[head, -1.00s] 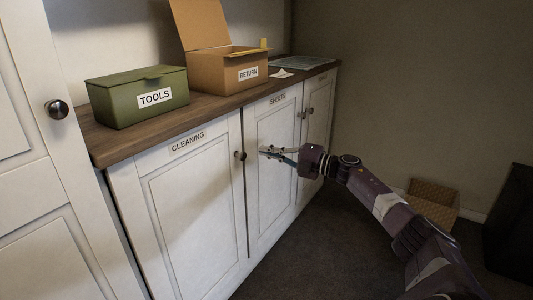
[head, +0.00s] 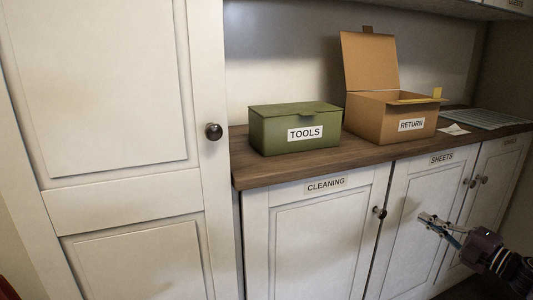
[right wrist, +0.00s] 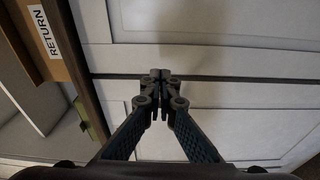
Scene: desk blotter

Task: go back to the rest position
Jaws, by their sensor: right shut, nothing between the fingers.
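My right gripper (head: 428,219) is at the lower right of the head view, in front of the white SHEETS cabinet door (head: 408,245). Its fingers are shut with nothing between them. In the right wrist view the closed fingertips (right wrist: 160,76) meet in the middle, with white cabinet panels behind them; I cannot tell how close they are to the doors. My left gripper is in neither current view.
A green TOOLS box (head: 270,130) and an open cardboard RETURN box (head: 372,118) stand on the wooden counter (head: 350,156). The CLEANING door (head: 318,235) is shut. A tall white cabinet (head: 120,185) with a dark knob (head: 213,131) stands at the left.

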